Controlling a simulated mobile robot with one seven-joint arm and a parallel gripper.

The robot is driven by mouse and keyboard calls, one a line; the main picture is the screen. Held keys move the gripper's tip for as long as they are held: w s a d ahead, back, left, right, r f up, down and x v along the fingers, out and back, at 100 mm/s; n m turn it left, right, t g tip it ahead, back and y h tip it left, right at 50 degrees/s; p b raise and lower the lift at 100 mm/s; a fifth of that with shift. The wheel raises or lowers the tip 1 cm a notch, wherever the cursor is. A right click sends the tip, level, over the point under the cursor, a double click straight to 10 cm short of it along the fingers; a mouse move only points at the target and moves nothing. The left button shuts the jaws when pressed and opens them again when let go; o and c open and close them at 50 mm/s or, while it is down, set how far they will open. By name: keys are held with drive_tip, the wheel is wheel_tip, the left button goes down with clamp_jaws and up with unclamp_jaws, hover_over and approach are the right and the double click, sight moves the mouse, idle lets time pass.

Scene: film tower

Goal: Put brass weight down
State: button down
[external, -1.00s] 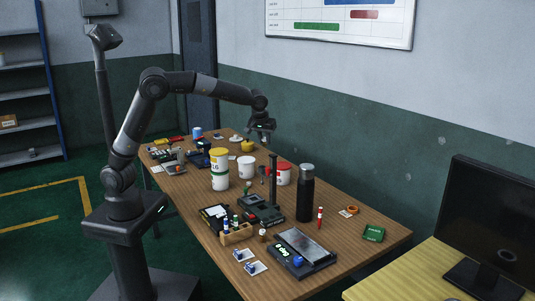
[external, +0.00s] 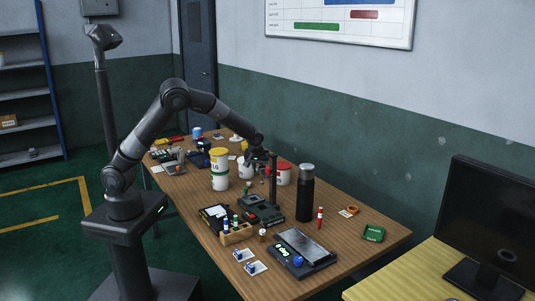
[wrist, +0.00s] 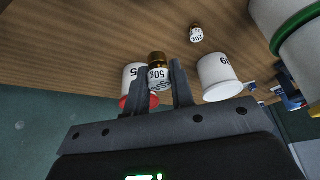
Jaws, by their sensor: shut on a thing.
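My gripper (wrist: 162,90) is shut on the brass weight (wrist: 157,60), a small piece with a brass-coloured top and a white label reading upside down. The weight sits between the two fingertips in the wrist view, with wood tabletop showing behind it. In the external view my gripper (external: 260,160) is low over the table, beside the white tubs and behind the dark post. The weight is too small or hidden to make out there. I cannot tell whether its base touches the table.
A similar small labelled weight (wrist: 196,34) stands apart on the table (wrist: 90,45). White tubs stand close on both sides, one with red (wrist: 131,80) and one plain (wrist: 217,75). A taller green-banded container (wrist: 299,45) is at right. A dark bottle (external: 305,195) stands nearer the front.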

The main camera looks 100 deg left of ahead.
wheel_tip(320, 180, down, 11)
drive_tip(key=shift+f, duration=0.2)
idle(0.3)
drive_tip(key=shift+f, duration=0.1)
drive_tip(key=c, duration=1.2)
unclamp_jaws()
drive_tip(key=shift+c, duration=0.2)
drive_tip(key=v, duration=1.2)
